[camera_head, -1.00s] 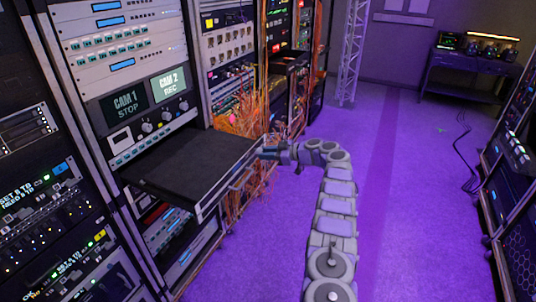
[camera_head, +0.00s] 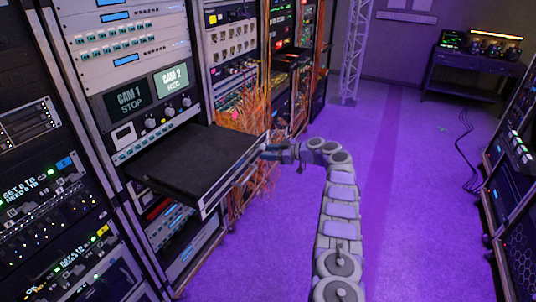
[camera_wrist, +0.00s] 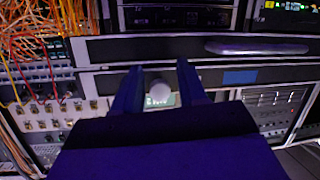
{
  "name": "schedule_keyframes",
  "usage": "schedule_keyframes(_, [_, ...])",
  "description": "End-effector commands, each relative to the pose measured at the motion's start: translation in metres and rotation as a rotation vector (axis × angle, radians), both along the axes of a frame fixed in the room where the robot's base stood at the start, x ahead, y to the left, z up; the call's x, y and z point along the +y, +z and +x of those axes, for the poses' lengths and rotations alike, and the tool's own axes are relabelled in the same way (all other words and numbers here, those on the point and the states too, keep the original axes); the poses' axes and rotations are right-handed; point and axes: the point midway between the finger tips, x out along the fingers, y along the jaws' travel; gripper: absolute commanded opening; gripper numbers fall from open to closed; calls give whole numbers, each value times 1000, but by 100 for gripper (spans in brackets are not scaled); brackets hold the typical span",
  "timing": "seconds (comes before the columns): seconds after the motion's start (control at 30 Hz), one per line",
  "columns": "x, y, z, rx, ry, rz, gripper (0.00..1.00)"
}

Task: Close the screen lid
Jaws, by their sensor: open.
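A pulled-out drawer (camera_head: 198,200) with a flat black top panel (camera_head: 195,158) sticks out of the rack on the left in the head view. I cannot tell whether this panel is the screen lid. My gripper (camera_head: 264,151) is at the drawer's front right end; I cannot tell whether it touches. In the wrist view my open gripper (camera_wrist: 160,82) shows two dark fingers facing the rack.
A truss post (camera_head: 356,45) and a dark table (camera_head: 470,72) stand at the back. Purple floor (camera_head: 400,180) is open to the right.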

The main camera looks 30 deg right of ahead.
Motion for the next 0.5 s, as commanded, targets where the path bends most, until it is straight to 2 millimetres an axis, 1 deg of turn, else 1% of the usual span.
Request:
schedule_keyframes(0.03, [-1,0,0,0,-1,0,47])
schedule_keyframes(0.1, [-1,0,0,-1,-2,1,53])
schedule_keyframes(0.37, [-1,2,0,-2,-3,-1,53])
schedule_keyframes(0.5, [-5,4,-3,-2,-3,-2,53])
